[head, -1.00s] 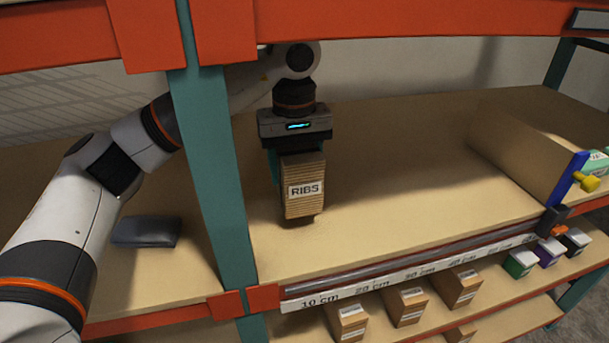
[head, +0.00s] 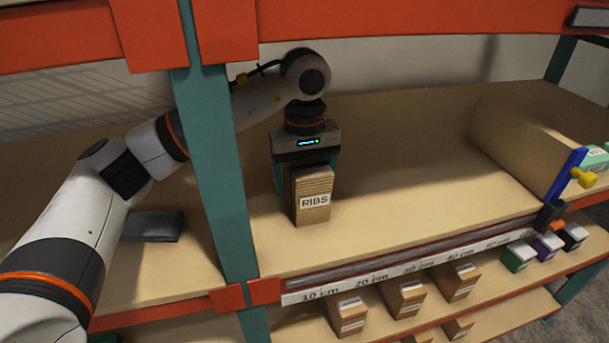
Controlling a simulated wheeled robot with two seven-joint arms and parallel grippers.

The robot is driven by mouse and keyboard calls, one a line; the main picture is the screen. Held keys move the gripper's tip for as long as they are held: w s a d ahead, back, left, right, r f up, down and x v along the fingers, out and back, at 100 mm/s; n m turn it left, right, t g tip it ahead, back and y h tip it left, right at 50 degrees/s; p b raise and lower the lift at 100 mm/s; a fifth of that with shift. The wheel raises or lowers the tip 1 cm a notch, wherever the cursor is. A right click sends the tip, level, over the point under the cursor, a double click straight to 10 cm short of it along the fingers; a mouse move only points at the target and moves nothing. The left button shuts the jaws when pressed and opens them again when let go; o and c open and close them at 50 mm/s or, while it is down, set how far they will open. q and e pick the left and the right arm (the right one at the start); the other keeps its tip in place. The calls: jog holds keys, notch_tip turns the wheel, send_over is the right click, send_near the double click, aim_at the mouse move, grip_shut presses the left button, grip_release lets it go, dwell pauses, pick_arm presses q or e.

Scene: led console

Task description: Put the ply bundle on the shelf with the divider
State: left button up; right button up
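A brown layered bundle (head: 315,203) with a white label reading "RIBS" stands upright beneath my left gripper (head: 305,178). The gripper points down, with its teal fingers at the bundle's sides, and it is shut on the bundle. The bundle's lower end is at or just above the shelf board; I cannot tell if it touches. The divider (head: 525,145) is a tall wooden panel with a blue front edge and a yellow knob, standing at the right of the shelf (head: 420,170). My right gripper is not in view.
A teal post (head: 215,170) stands in front of my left arm. A dark flat item (head: 152,227) lies left of it. A centimetre scale (head: 385,272) runs along the shelf's front. Small boxes stand on the lower shelf. The board between bundle and divider is clear.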

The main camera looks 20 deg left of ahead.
pick_arm(q)
jog(key=shift+r, duration=3.9)
